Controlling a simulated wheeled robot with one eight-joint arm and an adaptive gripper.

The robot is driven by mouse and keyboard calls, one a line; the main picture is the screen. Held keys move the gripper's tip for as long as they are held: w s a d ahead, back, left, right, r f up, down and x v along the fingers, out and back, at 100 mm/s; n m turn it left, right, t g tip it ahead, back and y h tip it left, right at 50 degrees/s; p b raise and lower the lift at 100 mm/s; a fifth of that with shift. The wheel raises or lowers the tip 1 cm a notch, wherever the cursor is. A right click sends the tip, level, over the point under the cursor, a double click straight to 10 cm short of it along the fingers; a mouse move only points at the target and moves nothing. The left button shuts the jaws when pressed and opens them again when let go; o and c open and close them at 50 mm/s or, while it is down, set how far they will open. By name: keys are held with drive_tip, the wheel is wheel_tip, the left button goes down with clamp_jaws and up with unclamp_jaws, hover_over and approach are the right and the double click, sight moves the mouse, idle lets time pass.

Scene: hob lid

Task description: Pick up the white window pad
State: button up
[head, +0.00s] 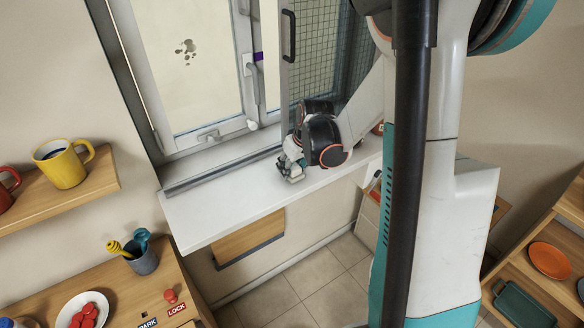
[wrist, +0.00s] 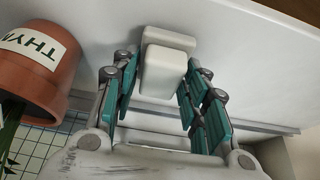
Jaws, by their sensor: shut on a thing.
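The white window pad (wrist: 165,68) is a pale block with a wider, rounded back part. In the wrist view it sits between the teal fingers of my gripper (wrist: 161,88), which is shut on it. In the head view my gripper (head: 291,168) is low at the front of the white window sill (head: 215,205). I cannot tell whether the pad still touches the sill.
A terracotta pot (wrist: 35,68) labelled thyme stands close on the left in the wrist view. The window (head: 190,60) has dark smudges on its pane. A mesh screen (head: 318,50) is behind my arm. The sill's left part is clear.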

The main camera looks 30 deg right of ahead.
wheel_tip(320, 180, up, 20)
drive_tip(key=p, duration=0.5)
drive_tip(key=shift+f, duration=0.25)
